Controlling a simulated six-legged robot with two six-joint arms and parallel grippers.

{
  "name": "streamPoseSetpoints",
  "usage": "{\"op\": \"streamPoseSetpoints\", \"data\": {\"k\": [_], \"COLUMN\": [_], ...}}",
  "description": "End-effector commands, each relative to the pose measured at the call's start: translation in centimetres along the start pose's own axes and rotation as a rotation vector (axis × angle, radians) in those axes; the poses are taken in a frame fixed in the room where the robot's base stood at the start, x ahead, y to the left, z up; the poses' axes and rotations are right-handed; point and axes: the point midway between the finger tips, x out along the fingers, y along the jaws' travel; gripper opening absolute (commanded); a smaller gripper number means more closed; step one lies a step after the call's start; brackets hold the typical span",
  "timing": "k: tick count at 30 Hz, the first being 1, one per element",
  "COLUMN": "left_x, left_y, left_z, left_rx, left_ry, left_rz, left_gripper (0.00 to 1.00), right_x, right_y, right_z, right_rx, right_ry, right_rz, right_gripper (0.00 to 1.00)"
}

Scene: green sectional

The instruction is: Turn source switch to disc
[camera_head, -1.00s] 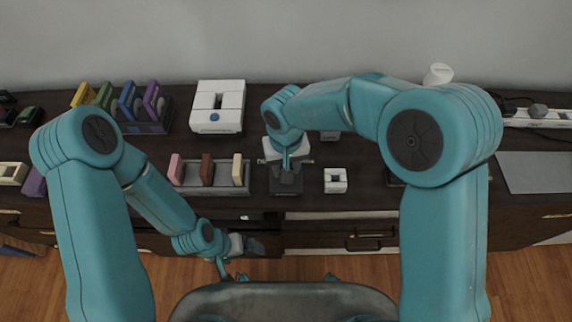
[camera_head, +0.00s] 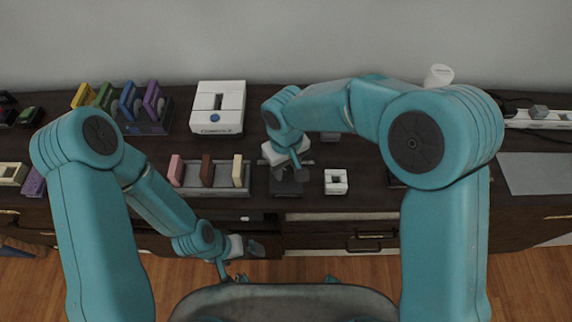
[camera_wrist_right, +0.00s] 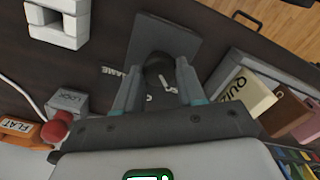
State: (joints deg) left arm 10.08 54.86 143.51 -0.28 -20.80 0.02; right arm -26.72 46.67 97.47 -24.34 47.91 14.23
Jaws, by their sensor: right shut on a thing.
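The source switch (camera_head: 287,188) is a dark grey box at the front of the cabinet top, largely under my right gripper (camera_head: 290,167). In the right wrist view, its round black knob (camera_wrist_right: 158,69) sits between the fingers of my right gripper (camera_wrist_right: 157,82), which is shut on it. White lettering including "GAME" shows beside the knob; the rest is partly hidden by the fingers, so I cannot read the setting. My left gripper (camera_head: 232,272) hangs low in front of the cabinet, away from the switch; its jaws are too small to judge.
A rack (camera_head: 218,191) with pink, brown and cream cartridges stands left of the switch. A white block with a square hole (camera_head: 335,182) stands right of it. A white console (camera_head: 217,108) and a coloured cartridge rack (camera_head: 150,127) are behind left. A red knob (camera_wrist_right: 60,127) shows in the wrist view.

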Motion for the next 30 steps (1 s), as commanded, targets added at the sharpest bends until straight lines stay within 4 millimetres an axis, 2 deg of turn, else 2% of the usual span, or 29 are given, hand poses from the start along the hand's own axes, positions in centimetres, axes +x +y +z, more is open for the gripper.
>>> {"op": "streamPoseSetpoints", "data": {"k": [3, 4, 6, 15, 19, 23, 30], "left_x": [0.0, 0.0, 0.0, 0.0, -0.1, -0.1, -0.4], "left_y": [0.0, 0.0, 0.0, 0.0, 0.0, 0.0, 0.1], "left_z": [0.0, 0.0, 0.0, 0.0, 0.0, 0.0, 0.0], "left_rx": [0.000, 0.000, 0.000, 0.000, 0.000, 0.000, 0.000], "left_ry": [0.000, 0.000, 0.000, 0.000, 0.000, 0.000, 0.000], "left_rz": [0.000, 0.000, 0.000, 0.000, 0.000, 0.000, 0.000], "left_gripper": [1.00, 1.00, 1.00, 1.00, 1.00, 1.00, 1.00], "right_x": [-0.2, -0.2, -0.2, -0.2, -1.4, -4.2, -10.7], "right_y": [0.0, 0.0, 0.0, 0.0, 0.0, 0.0, 0.0], "right_z": [-0.1, -0.1, -0.1, -0.1, -0.1, -0.2, -0.1], "right_rx": [-0.002, -0.002, -0.002, 0.000, 0.000, 0.001, -0.001], "right_ry": [0.005, 0.005, 0.005, 0.002, 0.005, 0.008, 0.009], "right_rz": [0.001, 0.001, 0.001, 0.001, 0.002, 0.001, 0.001], "right_gripper": [0.09, 0.42, 0.65, 0.65, 0.65, 0.65, 0.65]}}
